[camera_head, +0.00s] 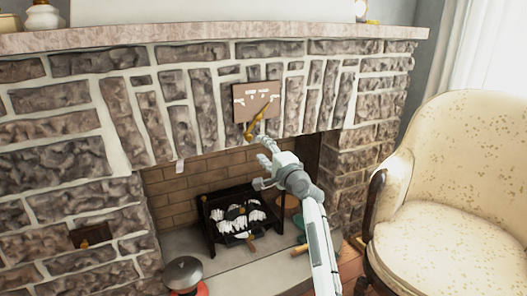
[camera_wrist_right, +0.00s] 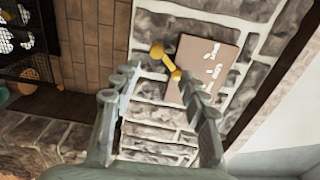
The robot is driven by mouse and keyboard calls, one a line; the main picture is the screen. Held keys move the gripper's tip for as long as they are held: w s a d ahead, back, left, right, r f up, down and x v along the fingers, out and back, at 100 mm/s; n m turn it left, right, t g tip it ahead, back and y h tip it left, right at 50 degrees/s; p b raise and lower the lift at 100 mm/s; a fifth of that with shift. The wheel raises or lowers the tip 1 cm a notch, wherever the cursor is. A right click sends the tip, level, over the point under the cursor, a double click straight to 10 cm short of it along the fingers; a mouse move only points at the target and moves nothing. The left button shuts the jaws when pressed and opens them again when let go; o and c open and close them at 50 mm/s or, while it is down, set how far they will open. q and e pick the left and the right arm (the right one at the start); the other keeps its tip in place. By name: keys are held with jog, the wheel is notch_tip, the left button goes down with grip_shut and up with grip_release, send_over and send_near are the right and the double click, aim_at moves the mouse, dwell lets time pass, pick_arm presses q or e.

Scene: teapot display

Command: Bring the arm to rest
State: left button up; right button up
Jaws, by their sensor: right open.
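My right arm reaches up from the bottom in the head view. Its gripper (camera_head: 262,164) is open and empty in front of the fireplace, just below a gold lever (camera_head: 256,123). The lever sticks out from a brown plate (camera_head: 243,92) with white marks on the stone wall. In the wrist view the open fingers (camera_wrist_right: 160,84) have nothing between them. The gold lever (camera_wrist_right: 163,60) and the plate (camera_wrist_right: 208,63) lie beyond the fingertips. The gripper appears apart from the lever, though the exact gap is hard to tell. My left gripper is not in view.
A stone fireplace (camera_head: 75,164) fills the left and middle, with a mantel shelf (camera_head: 200,34) above. A black grate (camera_head: 209,232) stands in the firebox. A cream armchair (camera_head: 440,225) stands close to the right of my arm. A grey-lidded pot (camera_head: 184,272) is at the lower left.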

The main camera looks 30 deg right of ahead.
dwell(0.3)
jog(key=s+a+f+n+g, duration=0.2)
jog(key=s+f+n+g, duration=0.15)
jog(key=s+f, duration=0.4)
jog(key=s+a+f+n+g+y, duration=0.1)
jog(key=s+a+f+n+g, duration=0.2)
jog(key=f, duration=0.7)
jog(key=s+a+f+n+g, duration=0.2)
jog(key=s+f+n, duration=0.3)
jog(key=s+f, duration=0.3)
jog(key=s+f+n+g, duration=0.2)
jog(key=s+f+n, duration=0.1)
jog(key=s, duration=0.5)
jog(key=s+a+f+n+g+h, duration=0.1)
jog(key=s+f+n+g, duration=0.1)
jog(key=s+f, duration=0.4)
jog(key=s+a+f+n+g, duration=0.1)
jog(key=s+f, duration=0.4)
jog(key=s, duration=0.5)
jog(key=n+g, duration=0.1)
jog(key=n, duration=0.1)
jog(key=shift+s+n+h, duration=0.35)
jog(key=shift+h, duration=0.05)
